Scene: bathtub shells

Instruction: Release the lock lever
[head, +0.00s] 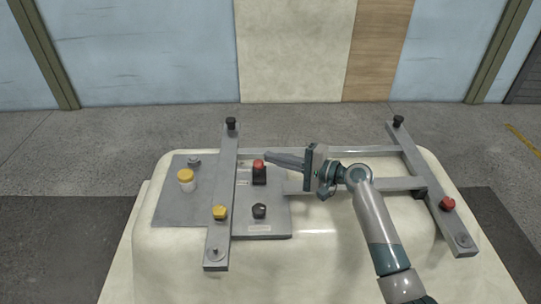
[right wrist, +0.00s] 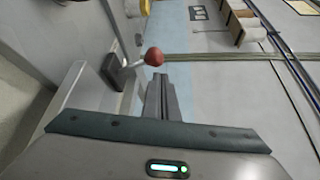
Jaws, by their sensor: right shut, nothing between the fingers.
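A red-knobbed lever on a dark base (head: 259,173) stands on the grey plate, just right of the left metal bar. In the right wrist view the lever's red ball knob (right wrist: 153,57) sits on a short stem just beyond my fingertips. My right gripper (head: 268,157) comes in from the right, its fingers pointing left, with the tips close beside the red knob. It also shows in the right wrist view (right wrist: 160,80), shut and empty. I cannot tell whether the fingertips touch the knob. My left gripper is not in view.
The grey plate (head: 275,220) also bears a yellow-capped white cylinder (head: 186,180) and a black knob (head: 259,211). The left metal bar (head: 223,180) has a yellow knob (head: 219,213). The right bar (head: 425,185) has another red knob (head: 447,203). All rest on a cream tub shell (head: 180,245).

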